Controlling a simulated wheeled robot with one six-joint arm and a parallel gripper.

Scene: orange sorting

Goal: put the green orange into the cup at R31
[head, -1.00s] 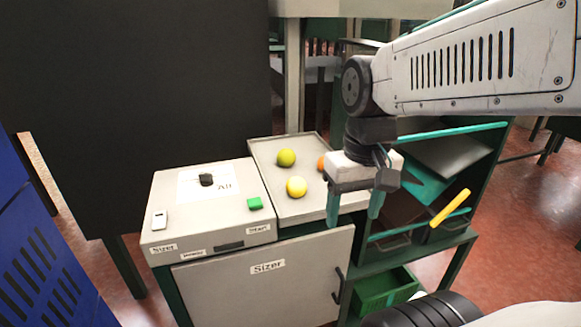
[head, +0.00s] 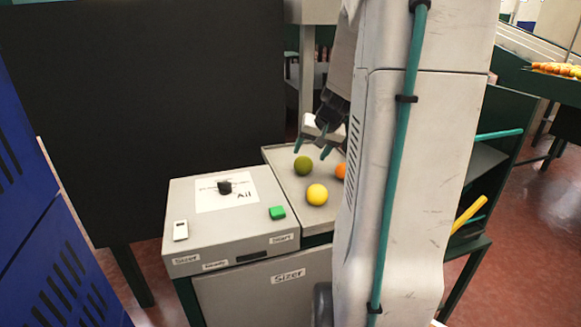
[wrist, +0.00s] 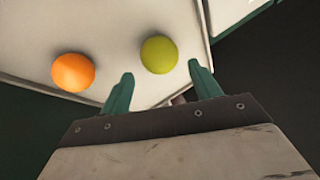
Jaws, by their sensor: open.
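The green orange (head: 303,165) lies on the tray (head: 284,157) beside the sizer, toward its far side. In the wrist view the green orange (wrist: 159,54) shows ahead of and between my two fingertips, apart from them. My gripper (head: 312,148) is open and empty, above the far end of the tray close to the green orange; in the wrist view its teal fingers (wrist: 160,82) are spread. The cup at R31 cannot be made out.
A yellow orange (head: 317,194) and an orange one (head: 341,171) share the tray; the orange one (wrist: 73,72) is left of my fingers in the wrist view. The sizer box (head: 232,240) has a black knob (head: 224,187) and green button (head: 277,212). A dark panel (head: 140,110) stands behind.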

